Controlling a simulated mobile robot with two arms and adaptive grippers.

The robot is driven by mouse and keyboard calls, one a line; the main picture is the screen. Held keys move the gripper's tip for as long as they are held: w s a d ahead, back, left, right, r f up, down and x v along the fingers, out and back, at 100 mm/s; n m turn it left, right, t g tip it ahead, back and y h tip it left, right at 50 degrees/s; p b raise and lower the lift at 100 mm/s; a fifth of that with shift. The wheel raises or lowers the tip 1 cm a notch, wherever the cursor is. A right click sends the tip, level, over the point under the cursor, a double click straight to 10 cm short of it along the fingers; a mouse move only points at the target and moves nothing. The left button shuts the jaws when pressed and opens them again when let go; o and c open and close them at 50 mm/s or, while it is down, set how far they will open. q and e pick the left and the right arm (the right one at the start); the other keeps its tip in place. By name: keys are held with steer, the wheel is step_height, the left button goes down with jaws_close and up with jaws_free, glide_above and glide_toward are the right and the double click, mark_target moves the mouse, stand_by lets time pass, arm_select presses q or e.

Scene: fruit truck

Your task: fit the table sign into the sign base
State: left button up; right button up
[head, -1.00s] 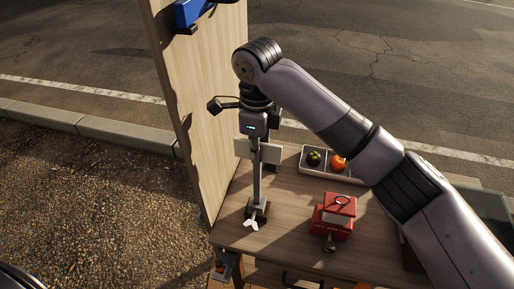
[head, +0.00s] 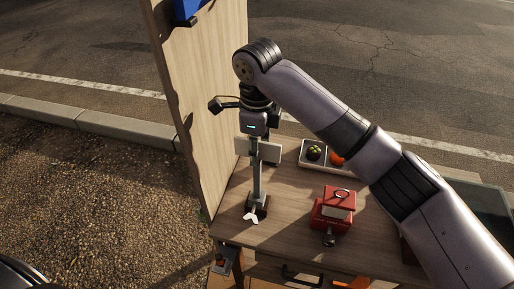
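The table sign has a pale plate (head: 270,151) on an upright grey post. My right gripper (head: 256,143) points straight down at the top of the sign and appears shut on it; its fingertips are partly hidden against the plate. The sign base (head: 262,202) is a small dark block with a white wing-shaped knob (head: 251,217) at its front, near the table's left front corner. The post's lower end meets the base in this view; I cannot tell how deep it sits. My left gripper is not in view.
A red box (head: 330,221) with a ring on top stands right of the base on the wooden table (head: 290,212). A white tray (head: 304,164) with fruit is behind it. A tall wooden panel (head: 205,90) rises close at the left. My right arm covers the table's right side.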

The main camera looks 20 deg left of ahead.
step_height(320, 180, up, 12)
stand_by(0.7)
stand_by(0.4)
